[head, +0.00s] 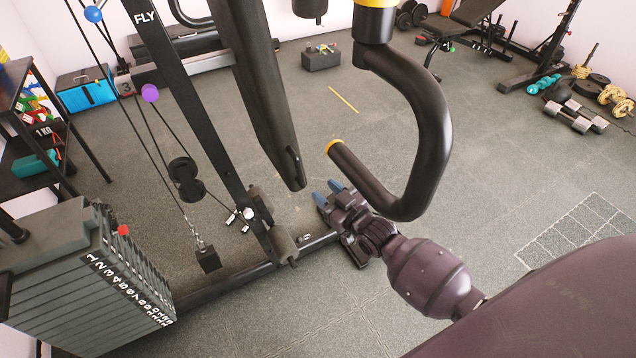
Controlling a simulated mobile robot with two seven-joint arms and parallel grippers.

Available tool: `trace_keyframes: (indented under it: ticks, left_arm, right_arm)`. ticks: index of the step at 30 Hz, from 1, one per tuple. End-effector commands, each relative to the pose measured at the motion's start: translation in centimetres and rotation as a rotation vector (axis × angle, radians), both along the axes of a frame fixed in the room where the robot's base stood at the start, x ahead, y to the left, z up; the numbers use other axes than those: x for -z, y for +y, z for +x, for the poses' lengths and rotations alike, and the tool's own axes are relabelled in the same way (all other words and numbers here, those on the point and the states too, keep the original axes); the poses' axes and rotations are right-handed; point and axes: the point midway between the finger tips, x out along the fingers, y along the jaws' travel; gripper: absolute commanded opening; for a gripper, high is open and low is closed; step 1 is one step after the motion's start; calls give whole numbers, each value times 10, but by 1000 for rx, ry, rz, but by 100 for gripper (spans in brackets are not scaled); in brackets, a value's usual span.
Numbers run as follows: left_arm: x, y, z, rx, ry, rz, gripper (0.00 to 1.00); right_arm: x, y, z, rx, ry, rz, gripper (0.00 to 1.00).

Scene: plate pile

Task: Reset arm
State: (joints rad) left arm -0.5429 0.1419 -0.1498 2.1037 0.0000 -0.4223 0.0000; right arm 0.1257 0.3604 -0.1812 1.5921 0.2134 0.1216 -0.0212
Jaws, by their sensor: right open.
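My right gripper (327,192) is in the middle of the head view, with blue fingertips that stand apart and nothing between them. It is open. It is just below the lower end of a curved black handle (428,110) with yellow rings, which hangs from the machine. I cannot tell whether the gripper touches the handle. My left gripper is not in view.
A weight stack (90,295) with a red pin (123,230) stands at the lower left, beside cables and the black machine frame (190,95). Dumbbells (575,115) lie at the upper right. The grey floor (480,170) is clear to the right of the handle.

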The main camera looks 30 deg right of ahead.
Motion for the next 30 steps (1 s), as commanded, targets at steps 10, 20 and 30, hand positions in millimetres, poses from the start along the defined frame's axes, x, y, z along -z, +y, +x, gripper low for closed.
trace_keyframes:
  ticks: [10, 20, 30]
  left_arm:
    - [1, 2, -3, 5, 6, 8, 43]
    - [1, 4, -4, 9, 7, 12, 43]
    - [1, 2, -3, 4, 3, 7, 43]
  right_arm:
    - [0, -2, -9, 0, 0, 0, 41]
    - [0, -2, -9, 0, 0, 0, 41]
    - [-5, 7, -8, 1, 87, -52, 41]
